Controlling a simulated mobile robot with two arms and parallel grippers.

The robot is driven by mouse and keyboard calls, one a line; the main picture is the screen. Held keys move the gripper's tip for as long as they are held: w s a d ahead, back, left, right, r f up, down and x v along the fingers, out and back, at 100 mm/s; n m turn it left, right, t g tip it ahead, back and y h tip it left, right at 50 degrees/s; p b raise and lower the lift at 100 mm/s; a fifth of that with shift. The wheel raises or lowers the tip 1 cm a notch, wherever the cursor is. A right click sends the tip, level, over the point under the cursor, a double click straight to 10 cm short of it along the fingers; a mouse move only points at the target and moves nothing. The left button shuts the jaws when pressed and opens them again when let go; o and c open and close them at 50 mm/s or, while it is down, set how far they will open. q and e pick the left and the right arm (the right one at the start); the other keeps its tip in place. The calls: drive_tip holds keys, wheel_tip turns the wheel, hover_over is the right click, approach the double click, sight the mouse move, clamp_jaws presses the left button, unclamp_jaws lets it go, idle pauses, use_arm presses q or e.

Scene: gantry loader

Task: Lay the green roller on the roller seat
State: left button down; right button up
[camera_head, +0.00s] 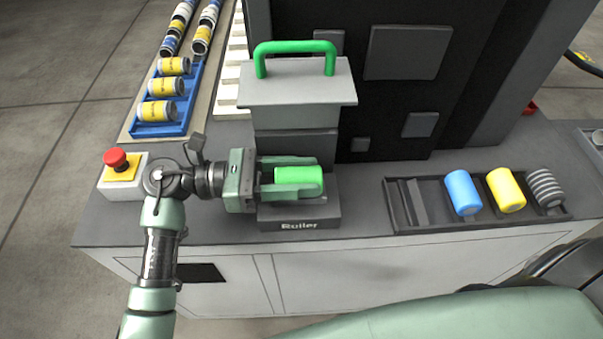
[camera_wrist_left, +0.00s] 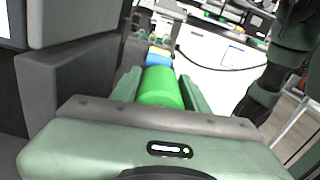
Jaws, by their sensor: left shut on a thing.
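The green roller (camera_head: 299,181) is held by my left gripper (camera_head: 300,180), over the dark seat block lettered "Ruller" (camera_head: 299,225) on the counter. In the left wrist view the green roller (camera_wrist_left: 160,88) lies between the two fingers of my left gripper (camera_wrist_left: 160,90). The gripper hides much of the seat's top, and I cannot tell whether the roller touches it. My right gripper does not show.
A grey lid with a green handle (camera_head: 296,50) stands just behind the seat. A dark tray (camera_head: 410,228) at right holds blue (camera_head: 463,193), yellow (camera_head: 505,190) and grey ribbed (camera_head: 545,187) rollers. A red emergency button (camera_head: 115,158) sits at left.

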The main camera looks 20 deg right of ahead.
use_arm(q)
drive_tip(key=shift+f, duration=0.3)
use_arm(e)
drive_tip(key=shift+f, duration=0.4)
use_arm(q)
drive_tip(key=c, duration=0.7)
unclamp_jaws()
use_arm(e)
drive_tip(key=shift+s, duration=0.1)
use_arm(q)
drive_tip(key=shift+o, duration=0.2)
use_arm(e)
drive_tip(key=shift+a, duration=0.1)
